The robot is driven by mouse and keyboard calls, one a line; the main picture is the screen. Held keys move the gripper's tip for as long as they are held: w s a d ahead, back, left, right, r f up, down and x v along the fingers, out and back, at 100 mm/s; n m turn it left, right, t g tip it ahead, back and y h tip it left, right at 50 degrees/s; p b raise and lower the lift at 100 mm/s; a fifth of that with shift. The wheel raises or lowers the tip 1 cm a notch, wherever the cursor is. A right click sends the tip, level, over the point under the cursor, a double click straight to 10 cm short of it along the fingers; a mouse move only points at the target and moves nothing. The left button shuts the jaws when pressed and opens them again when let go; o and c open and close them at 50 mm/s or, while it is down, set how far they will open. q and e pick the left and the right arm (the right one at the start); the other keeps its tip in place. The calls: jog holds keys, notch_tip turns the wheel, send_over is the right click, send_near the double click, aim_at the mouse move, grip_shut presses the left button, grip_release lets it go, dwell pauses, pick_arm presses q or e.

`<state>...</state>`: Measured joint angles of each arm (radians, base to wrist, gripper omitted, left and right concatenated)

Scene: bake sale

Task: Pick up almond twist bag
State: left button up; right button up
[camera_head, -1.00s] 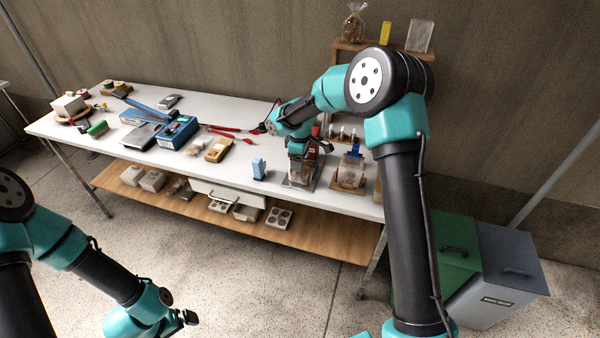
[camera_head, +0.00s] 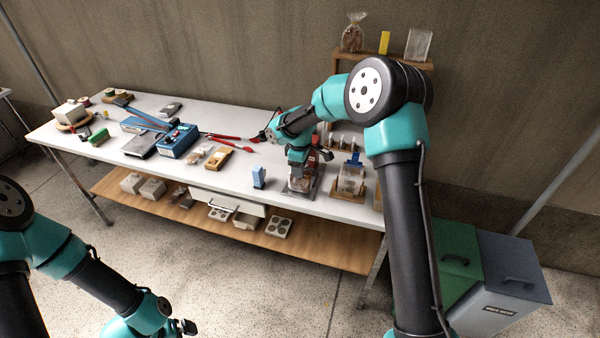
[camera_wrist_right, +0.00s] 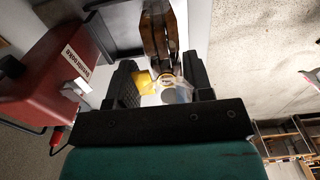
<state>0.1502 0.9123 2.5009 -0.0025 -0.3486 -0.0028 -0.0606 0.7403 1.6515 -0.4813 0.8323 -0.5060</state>
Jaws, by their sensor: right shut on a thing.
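My right gripper (camera_head: 299,178) is low over the right part of the white table, jaws down. In the right wrist view its two dark fingers (camera_wrist_right: 160,90) are shut on a clear bag (camera_wrist_right: 178,92), which I take to be the almond twist bag. Clear film and a yellow patch show between the fingers, with a brown, glossy shape beyond. Whether the bag touches the surface below is unclear. In the head view the gripper largely hides it. My left gripper (camera_head: 186,327) is at the bottom left, away from the table; its jaws are too small to read.
A red machine (camera_wrist_right: 45,75) with a white label stands close beside the right gripper. A blue item (camera_head: 258,177) stands to its left, and a wooden stand with a clear bag (camera_head: 351,180) to its right. Green (camera_head: 452,262) and grey (camera_head: 505,275) bins stand beyond the table's right end.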

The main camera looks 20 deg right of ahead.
jog(key=shift+r, duration=0.55)
notch_tip(320, 180, up, 3)
jog(key=shift+f, duration=0.2)
jog(key=s+a, duration=0.3)
jog(key=s, duration=0.4)
jog(key=s+a+r, duration=0.1)
jog(key=s+a, duration=0.1)
jog(key=s, duration=0.6)
jog(key=shift+a, duration=0.4)
jog(key=shift+r, duration=0.1)
jog(key=w+m, duration=0.7)
jog(key=m, duration=0.6)
jog(key=shift+d+f+m, duration=0.2)
jog(key=shift+f+m, duration=0.15)
jog(key=shift+m, duration=0.05)
